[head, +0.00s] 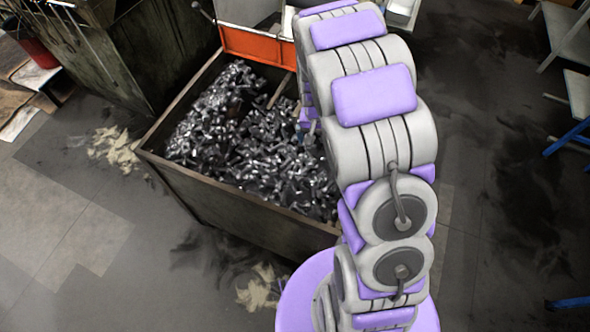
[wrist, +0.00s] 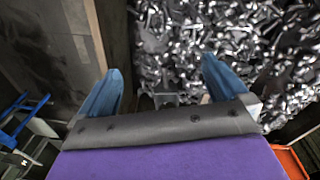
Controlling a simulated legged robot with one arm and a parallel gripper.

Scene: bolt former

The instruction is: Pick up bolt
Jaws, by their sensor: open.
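Many shiny metal bolts (head: 245,135) lie heaped in an open, dark metal bin in the head view. The bolts (wrist: 200,50) also fill the upper middle and right of the wrist view. My gripper (wrist: 165,80) is open, its two blue fingers spread apart with nothing seen between them but the bin's contents beyond. In the head view my arm hides the right part of the bin, and the gripper is mostly hidden behind it near the heap. I cannot tell whether the fingertips touch any bolt.
The bin's front wall (head: 240,215) rises above the pile on the near side. An orange panel (head: 257,45) stands at the bin's back edge. A dark machine (head: 140,50) is behind left. Blue-legged frames (head: 570,138) stand at right. The floor at left is largely open.

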